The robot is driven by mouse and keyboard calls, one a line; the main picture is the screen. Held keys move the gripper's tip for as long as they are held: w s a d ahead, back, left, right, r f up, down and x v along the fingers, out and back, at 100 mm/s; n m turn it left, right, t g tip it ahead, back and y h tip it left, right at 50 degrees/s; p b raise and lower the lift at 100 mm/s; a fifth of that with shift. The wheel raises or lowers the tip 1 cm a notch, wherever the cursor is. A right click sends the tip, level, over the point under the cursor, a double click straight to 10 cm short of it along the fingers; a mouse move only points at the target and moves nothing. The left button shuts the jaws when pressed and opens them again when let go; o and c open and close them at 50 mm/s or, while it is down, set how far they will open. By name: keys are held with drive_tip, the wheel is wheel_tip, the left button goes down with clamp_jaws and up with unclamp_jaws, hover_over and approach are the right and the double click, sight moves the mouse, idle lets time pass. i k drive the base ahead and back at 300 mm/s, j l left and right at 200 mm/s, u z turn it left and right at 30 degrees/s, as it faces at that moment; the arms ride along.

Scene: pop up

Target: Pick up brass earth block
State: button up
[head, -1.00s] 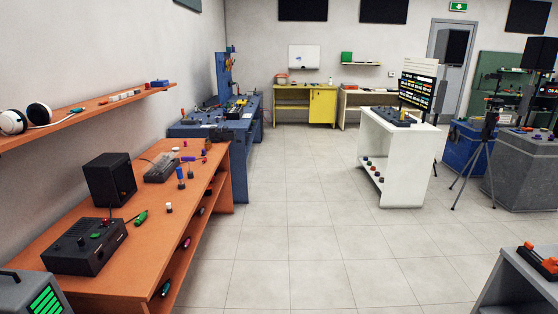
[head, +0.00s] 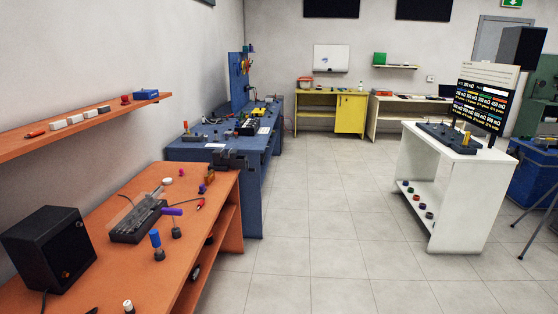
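I cannot surely make out the brass earth block. A small brownish-gold block (head: 209,176) stands near the far end of the orange bench (head: 105,262), and it may be the one. A small yellow-gold upright piece (head: 466,139) also stands on the dark board (head: 447,137) on the white stand. Both are too small to identify. My gripper is not in view.
The orange bench runs along the left, with a black speaker box (head: 48,248) and a grey device (head: 138,220). A blue bench (head: 255,188) stands beyond it. The white stand (head: 440,200) is at right. The tiled floor (head: 335,215) between them is clear.

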sight(209, 177)
drive_tip(key=i, duration=0.9)
drive_tip(key=i+u, duration=0.15)
drive_tip(key=i, duration=0.8)
drive_tip(key=i+j+u, duration=0.25)
drive_tip(key=i+u, duration=0.25)
drive_tip(key=i, duration=0.4)
drive_tip(key=i+l+u, duration=0.15)
drive_tip(key=i+u, duration=0.3)
drive_tip(key=i, duration=0.4)
